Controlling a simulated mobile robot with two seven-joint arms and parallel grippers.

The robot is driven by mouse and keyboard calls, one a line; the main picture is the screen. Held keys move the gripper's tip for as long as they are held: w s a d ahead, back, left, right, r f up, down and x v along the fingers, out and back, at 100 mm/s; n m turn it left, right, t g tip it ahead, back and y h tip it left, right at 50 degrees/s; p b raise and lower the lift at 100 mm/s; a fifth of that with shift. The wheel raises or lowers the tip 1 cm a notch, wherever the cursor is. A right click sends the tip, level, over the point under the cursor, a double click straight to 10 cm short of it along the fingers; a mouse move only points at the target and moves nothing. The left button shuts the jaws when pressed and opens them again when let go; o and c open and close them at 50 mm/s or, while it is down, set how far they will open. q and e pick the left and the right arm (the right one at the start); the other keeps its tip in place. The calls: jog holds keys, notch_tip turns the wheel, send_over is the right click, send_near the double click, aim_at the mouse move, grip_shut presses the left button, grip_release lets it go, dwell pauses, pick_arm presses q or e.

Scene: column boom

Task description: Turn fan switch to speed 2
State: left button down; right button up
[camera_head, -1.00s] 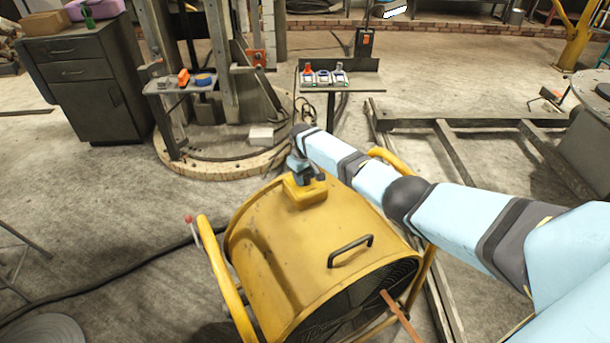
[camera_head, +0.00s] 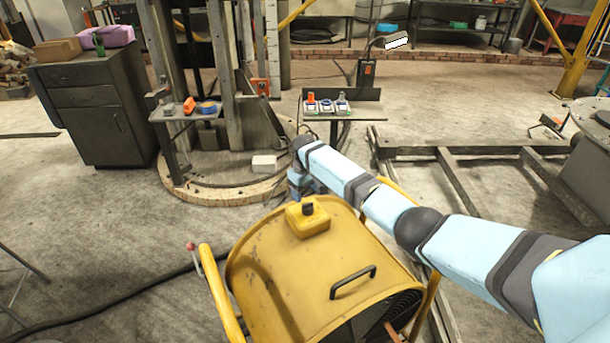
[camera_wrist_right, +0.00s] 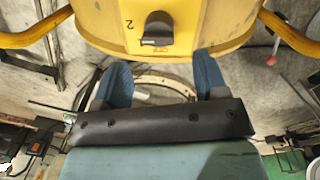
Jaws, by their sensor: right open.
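The yellow drum fan (camera_head: 265,262) stands on the floor in a tubular frame, with a raised switch box (camera_head: 300,226) on top. The dark knob (camera_head: 308,208) stands on that box. In the right wrist view the knob (camera_wrist_right: 158,28) is at the top middle, with a "2" to its left and a small orange mark below; its exact setting is unclear. My right gripper (camera_head: 302,186) is just beyond the box, apart from the knob. In the wrist view its blue fingers (camera_wrist_right: 162,78) are spread and empty, below the knob. My left gripper is not in view.
Yellow frame tubes (camera_head: 222,298) flank the fan. A small table (camera_head: 350,106) with several switches stands behind it. A round base (camera_head: 225,180) with posts is at back left, a metal floor frame (camera_head: 480,150) at right. Open floor lies at left.

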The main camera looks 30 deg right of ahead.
aim_at(305, 204)
notch_tip(305, 204, up, 7)
jog(key=shift+a, duration=0.2)
dwell(0.5)
